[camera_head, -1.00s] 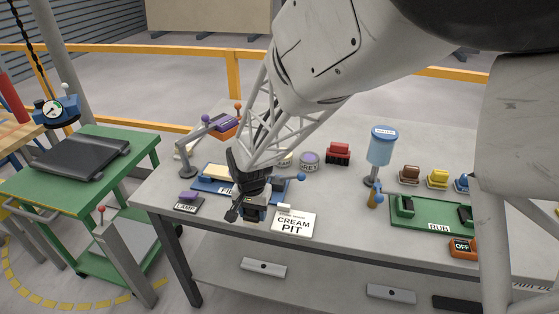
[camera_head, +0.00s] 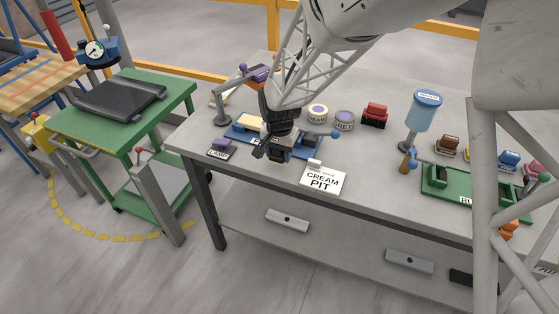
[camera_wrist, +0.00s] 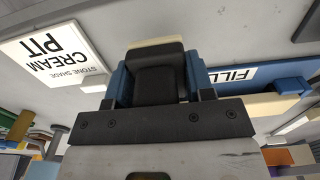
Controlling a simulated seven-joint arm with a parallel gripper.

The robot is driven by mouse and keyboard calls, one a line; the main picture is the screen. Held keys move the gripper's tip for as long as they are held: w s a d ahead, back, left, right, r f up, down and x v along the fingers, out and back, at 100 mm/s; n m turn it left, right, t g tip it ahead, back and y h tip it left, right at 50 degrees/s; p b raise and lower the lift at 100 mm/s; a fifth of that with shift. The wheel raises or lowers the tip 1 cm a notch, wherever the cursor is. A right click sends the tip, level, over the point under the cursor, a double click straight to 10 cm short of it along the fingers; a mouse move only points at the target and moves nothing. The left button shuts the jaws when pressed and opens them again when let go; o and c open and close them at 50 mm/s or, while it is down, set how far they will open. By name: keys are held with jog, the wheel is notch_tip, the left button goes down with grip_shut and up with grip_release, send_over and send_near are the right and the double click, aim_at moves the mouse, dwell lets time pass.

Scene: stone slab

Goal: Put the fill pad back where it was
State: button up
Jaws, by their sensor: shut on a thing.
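My gripper (camera_head: 279,154) is over the front left part of the table, between the blue FILL tray and the CREAM PIT card. In the wrist view my gripper (camera_wrist: 155,82) is shut on the fill pad, which shows a cream edge (camera_wrist: 154,44) beyond the dark body between the blue-sided jaws. Whether the held pad touches the table is unclear.
The white CREAM PIT card (camera_head: 323,181) lies right of my gripper. A LAMP label (camera_head: 219,153) and a lamp stand (camera_head: 221,112) are to the left. Round tins (camera_head: 344,119) and a red block (camera_head: 375,115) stand behind.

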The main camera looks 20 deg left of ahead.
aim_at(279, 161)
jog(key=shift+f, duration=1.7)
jog(key=shift+f, duration=0.15)
jog(key=o, duration=1)
jog(key=shift+o, duration=0.2)
jog(key=shift+s, duration=0.1)
notch_tip(279, 161, up, 12)
jog(key=shift+r, duration=0.1)
jog(key=shift+d, duration=0.1)
